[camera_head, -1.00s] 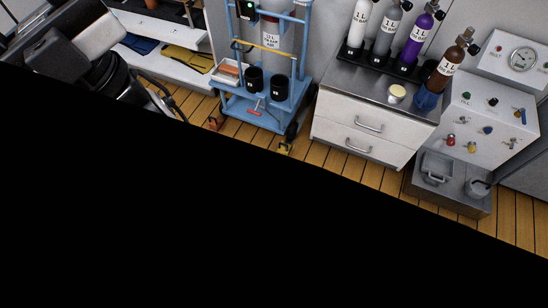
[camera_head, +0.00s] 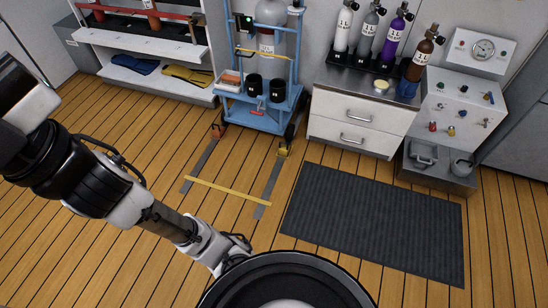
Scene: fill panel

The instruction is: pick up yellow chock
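The yellow chock (camera_head: 284,149) is a small block on the wood floor at the front right wheel of the blue cart (camera_head: 262,118). An orange chock (camera_head: 216,131) sits at the cart's front left wheel. My arm reaches in from the left edge, and my gripper (camera_head: 238,252) is low in the middle of the view, well in front of the yellow chock and apart from it. Its fingers are too small and dark to show whether they are open. Nothing visible hides the yellow chock.
Grey floor strips (camera_head: 268,189) and a yellow line (camera_head: 228,190) lie before the cart. A dark mat (camera_head: 375,215) is at right. A white drawer cabinet (camera_head: 355,122) with bottles stands behind it, beside a gauge panel (camera_head: 460,110). Shelves (camera_head: 150,80) stand back left. The left floor is clear.

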